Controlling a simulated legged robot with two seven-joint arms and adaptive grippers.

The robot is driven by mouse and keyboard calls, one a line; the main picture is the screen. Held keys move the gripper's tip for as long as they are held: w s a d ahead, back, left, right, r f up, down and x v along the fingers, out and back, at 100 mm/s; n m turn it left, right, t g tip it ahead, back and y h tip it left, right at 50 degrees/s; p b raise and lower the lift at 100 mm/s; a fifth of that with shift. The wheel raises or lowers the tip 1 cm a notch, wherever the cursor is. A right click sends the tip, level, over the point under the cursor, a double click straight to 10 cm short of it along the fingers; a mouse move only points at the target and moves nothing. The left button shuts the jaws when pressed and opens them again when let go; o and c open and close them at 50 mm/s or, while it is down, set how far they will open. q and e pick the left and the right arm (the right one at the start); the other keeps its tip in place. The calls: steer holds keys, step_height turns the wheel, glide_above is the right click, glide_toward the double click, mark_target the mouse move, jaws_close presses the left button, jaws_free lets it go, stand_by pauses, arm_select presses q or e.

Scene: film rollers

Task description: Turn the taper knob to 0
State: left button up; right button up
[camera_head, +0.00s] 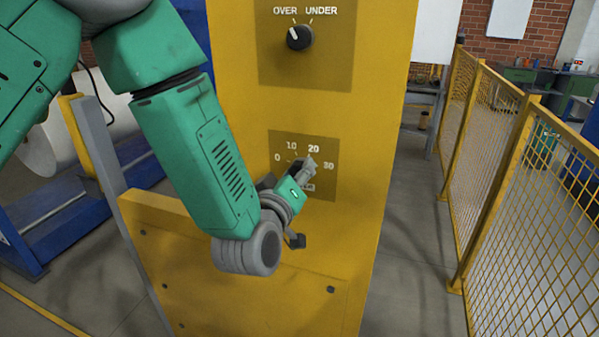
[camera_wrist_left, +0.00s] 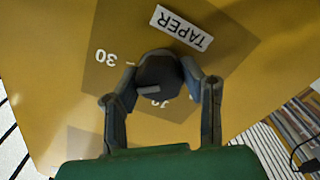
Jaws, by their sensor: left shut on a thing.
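The taper knob (camera_wrist_left: 160,76) is a dark round knob on the yellow panel, with a TAPER label (camera_wrist_left: 181,27) that appears upside down in the left wrist view. My left gripper (camera_wrist_left: 164,80) is shut on the knob, with one finger on each side of it. In the head view my left gripper (camera_head: 302,168) reaches the taper dial plate (camera_head: 325,150), marked 0, 10, 20 and 30, and hides most of the knob. I cannot tell which number the knob points to. My right gripper is not in view.
An OVER/UNDER knob (camera_head: 299,37) sits higher on the same yellow panel (camera_head: 365,110). A yellow mesh fence (camera_head: 535,190) stands on the right, with open grey floor (camera_head: 420,250) between. A blue frame (camera_head: 60,225) with a white roll stands on the left.

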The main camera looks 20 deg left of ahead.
arm_select(q)
steer(key=shift+s+f, duration=0.15)
steer(key=shift+f, duration=0.2)
steer(key=o, duration=1.2)
steer(key=shift+c, duration=0.2)
steer(key=shift+r, duration=0.15)
steer(key=shift+s, duration=0.15)
steer(key=s, duration=0.7)
steer(key=shift+s, duration=0.1)
